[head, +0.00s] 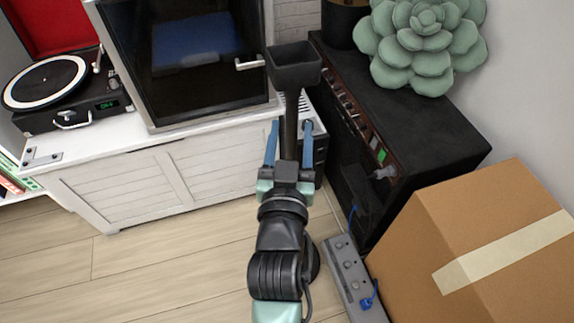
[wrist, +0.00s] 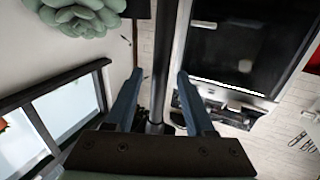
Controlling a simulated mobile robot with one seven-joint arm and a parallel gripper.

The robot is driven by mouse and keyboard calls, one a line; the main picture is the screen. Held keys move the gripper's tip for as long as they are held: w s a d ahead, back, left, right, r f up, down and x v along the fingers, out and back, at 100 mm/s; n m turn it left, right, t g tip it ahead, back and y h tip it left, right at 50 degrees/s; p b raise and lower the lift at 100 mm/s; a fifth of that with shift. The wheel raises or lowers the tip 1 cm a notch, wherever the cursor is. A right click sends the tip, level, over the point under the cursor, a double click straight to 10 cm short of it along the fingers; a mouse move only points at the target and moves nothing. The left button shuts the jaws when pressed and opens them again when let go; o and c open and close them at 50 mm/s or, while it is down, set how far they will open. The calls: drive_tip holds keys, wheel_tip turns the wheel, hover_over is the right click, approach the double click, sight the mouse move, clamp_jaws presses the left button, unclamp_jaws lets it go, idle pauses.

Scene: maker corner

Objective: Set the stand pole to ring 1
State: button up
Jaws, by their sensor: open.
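The stand pole (head: 290,108) is a thin dark upright. It carries a dark, open-topped square head (head: 293,68) in the head view. My gripper (head: 291,124) is open, with one blue finger on each side of the pole. In the wrist view the pole (wrist: 157,95) runs up between the two parted fingers of my gripper (wrist: 160,74), with a gap on both sides. A thicker collar shows low on the pole there. The pole's lower part is hidden behind my gripper in the head view. I cannot make out any ring marks or numbers.
A white cabinet (head: 130,192) bears a turntable (head: 62,90) and a dark glass-fronted machine (head: 187,55). A black amplifier (head: 432,130) with a green succulent (head: 422,40) stands right. A cardboard box (head: 490,235) and a grey power strip (head: 350,275) are at lower right. Floor at left is clear.

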drive_tip(key=s+p, duration=0.1)
drive_tip(key=s, duration=1)
drive_tip(key=shift+a, duration=0.45)
